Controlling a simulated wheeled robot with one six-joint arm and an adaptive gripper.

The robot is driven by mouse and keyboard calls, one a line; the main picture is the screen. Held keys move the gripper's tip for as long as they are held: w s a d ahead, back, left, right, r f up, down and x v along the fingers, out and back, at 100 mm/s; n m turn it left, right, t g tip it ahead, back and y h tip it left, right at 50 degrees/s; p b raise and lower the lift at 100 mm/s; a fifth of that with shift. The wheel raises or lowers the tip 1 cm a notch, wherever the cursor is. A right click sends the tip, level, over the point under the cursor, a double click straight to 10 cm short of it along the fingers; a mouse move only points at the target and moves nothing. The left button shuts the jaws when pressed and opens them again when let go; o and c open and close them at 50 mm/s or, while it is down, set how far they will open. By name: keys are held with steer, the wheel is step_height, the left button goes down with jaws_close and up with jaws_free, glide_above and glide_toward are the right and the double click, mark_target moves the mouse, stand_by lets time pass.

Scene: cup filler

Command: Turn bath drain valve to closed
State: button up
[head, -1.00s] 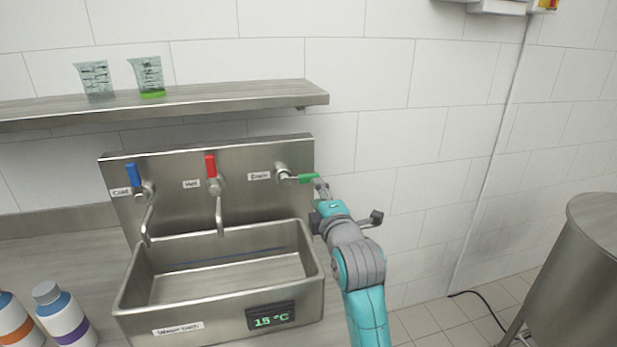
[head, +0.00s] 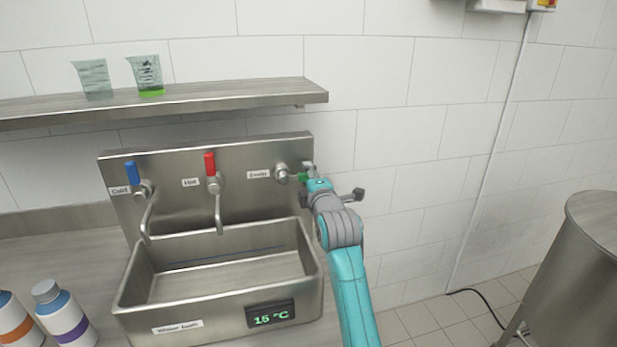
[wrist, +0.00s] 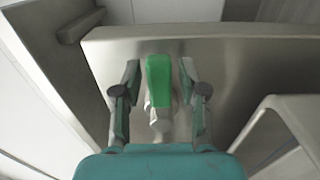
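The drain valve (head: 282,173) is at the right end of the steel back panel, beside a small label. Its green handle (head: 303,177) points right in the head view, partly hidden by my gripper (head: 309,172). In the wrist view the green handle (wrist: 159,72) lies between the two fingers of my gripper (wrist: 160,85). The fingers are apart, with a gap on each side of the handle, so the gripper is open around it. The water bath (head: 133,303) below reads 15 °C.
A blue-handled cold tap (head: 132,174) and a red-handled hot tap (head: 210,164) stand left of the drain valve. A shelf (head: 230,96) with two beakers is above. Bottles (head: 62,313) stand at lower left. A steel drum (head: 590,270) is at far right.

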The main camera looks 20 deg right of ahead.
jaws_close()
